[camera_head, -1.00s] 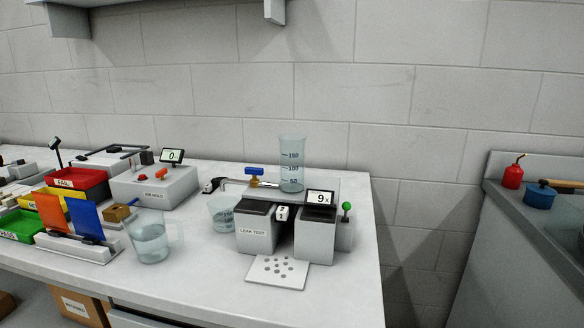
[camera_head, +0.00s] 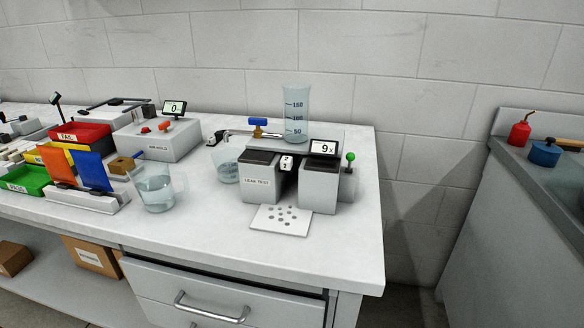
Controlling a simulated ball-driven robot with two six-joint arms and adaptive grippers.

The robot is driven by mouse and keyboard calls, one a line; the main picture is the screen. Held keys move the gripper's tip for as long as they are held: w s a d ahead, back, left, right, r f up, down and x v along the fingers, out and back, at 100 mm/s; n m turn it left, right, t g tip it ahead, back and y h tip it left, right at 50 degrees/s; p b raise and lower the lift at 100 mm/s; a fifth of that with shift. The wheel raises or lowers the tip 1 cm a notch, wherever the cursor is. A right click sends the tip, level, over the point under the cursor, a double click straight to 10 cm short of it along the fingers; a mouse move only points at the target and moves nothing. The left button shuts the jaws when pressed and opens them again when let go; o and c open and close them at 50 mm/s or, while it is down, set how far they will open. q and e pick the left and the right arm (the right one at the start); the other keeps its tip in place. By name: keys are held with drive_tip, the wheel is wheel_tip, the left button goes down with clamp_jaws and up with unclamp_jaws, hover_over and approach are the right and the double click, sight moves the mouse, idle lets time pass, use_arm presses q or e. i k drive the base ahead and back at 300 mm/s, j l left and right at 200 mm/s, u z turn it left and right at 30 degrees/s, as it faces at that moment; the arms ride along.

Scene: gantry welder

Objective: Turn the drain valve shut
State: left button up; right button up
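The drain valve appears to be the brass fitting with a blue handle (camera_head: 258,122), on a pipe at the foot of the graduated clear cylinder (camera_head: 296,115). Its blue handle looks roughly level, in line with the pipe. The pipe ends in a dark-tipped spout (camera_head: 222,138) above a clear beaker (camera_head: 227,163). The leak test unit (camera_head: 261,183) stands in front of the cylinder, with a display reading 9 (camera_head: 324,149). Neither of my grippers is in view.
A clear pitcher (camera_head: 158,190), a blue and orange flag stand (camera_head: 85,203), a red FAIL bin (camera_head: 80,133) and a grey air-hold box (camera_head: 157,144) stand to the left. A perforated plate (camera_head: 281,220) lies in front. The worktop's front right (camera_head: 340,245) is clear. Another bench (camera_head: 480,200) stands right.

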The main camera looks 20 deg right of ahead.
sight(258, 122)
drive_tip(key=k+l+u, duration=0.15)
drive_tip(key=l+u, duration=0.2)
drive_tip(key=k+l+u, duration=0.2)
drive_tip(key=l+u, duration=0.2)
drive_tip(key=k+l+u, duration=0.35)
drive_tip(key=i+l, duration=0.1)
